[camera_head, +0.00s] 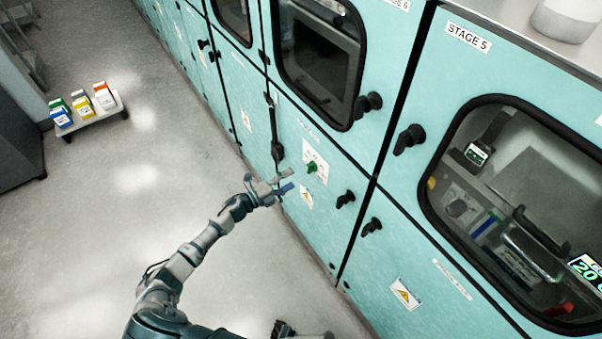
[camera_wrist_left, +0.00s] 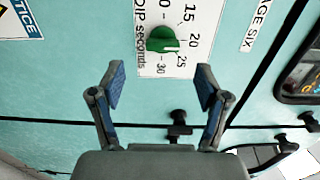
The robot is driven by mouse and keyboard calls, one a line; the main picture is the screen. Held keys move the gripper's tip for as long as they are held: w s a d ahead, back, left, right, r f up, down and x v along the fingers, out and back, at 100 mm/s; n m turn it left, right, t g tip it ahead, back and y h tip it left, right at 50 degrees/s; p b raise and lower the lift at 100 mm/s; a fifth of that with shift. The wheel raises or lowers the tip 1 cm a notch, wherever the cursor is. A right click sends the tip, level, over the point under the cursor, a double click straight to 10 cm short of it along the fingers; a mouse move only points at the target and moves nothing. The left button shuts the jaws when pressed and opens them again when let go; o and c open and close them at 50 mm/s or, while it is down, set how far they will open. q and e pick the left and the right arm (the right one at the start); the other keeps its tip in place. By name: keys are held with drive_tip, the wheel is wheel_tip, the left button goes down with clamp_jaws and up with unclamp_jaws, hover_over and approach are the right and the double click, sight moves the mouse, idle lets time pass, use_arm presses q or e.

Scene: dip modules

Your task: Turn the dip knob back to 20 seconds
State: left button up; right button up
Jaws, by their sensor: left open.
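The green dip knob (camera_head: 312,168) sits on a white dial plate on the lower teal panel. In the left wrist view the knob (camera_wrist_left: 162,40) is near the top middle, and the printed dial marks run from 15 to 30. Its narrow end points right and slightly down, towards 20 or 25; I cannot tell which exactly. My left gripper (camera_head: 288,182) is open and empty in front of the panel. In the left wrist view its fingers (camera_wrist_left: 160,82) are spread wide, with the knob beyond the tips and between their lines, apart from them.
Black latches (camera_head: 345,199) and (camera_head: 409,138) stick out from the cabinet doors near the knob. A yellow warning label (camera_head: 306,196) is just below the dial plate. A low cart (camera_head: 96,112) with coloured boxes stands at far left. The floor between is clear.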

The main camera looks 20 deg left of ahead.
use_arm(q)
drive_tip(key=v, duration=0.4)
drive_tip(key=shift+s+a, duration=0.2)
drive_tip(key=shift+a, duration=0.2)
drive_tip(key=s+a+f+n+g+y, duration=0.1)
drive_tip(key=s+f+n+y, duration=0.3)
drive_tip(key=f, duration=0.6)
drive_tip(key=s+a+f+n+g+y, duration=0.1)
drive_tip(key=s+f+n+y, duration=0.2)
drive_tip(key=s+f+n, duration=0.5)
drive_tip(key=s+a+f+n+g+y, duration=0.1)
drive_tip(key=a+f+n+y, duration=0.2)
drive_tip(key=f, duration=0.9)
drive_tip(key=s+d+f+n+g, duration=0.2)
drive_tip(key=s+f, duration=0.3)
drive_tip(key=s, duration=0.5)
drive_tip(key=s+d+f+n+g, duration=0.3)
drive_tip(key=s+f, duration=0.3)
drive_tip(key=s, duration=0.5)
drive_tip(key=s+d+f+n+g, duration=0.3)
drive_tip(key=s+d+f+g, duration=0.1)
drive_tip(key=s, duration=0.7)
drive_tip(key=shift+d+f+g+y, duration=0.25)
drive_tip(key=shift+f+g+y, duration=0.15)
drive_tip(key=shift+f, duration=0.35)
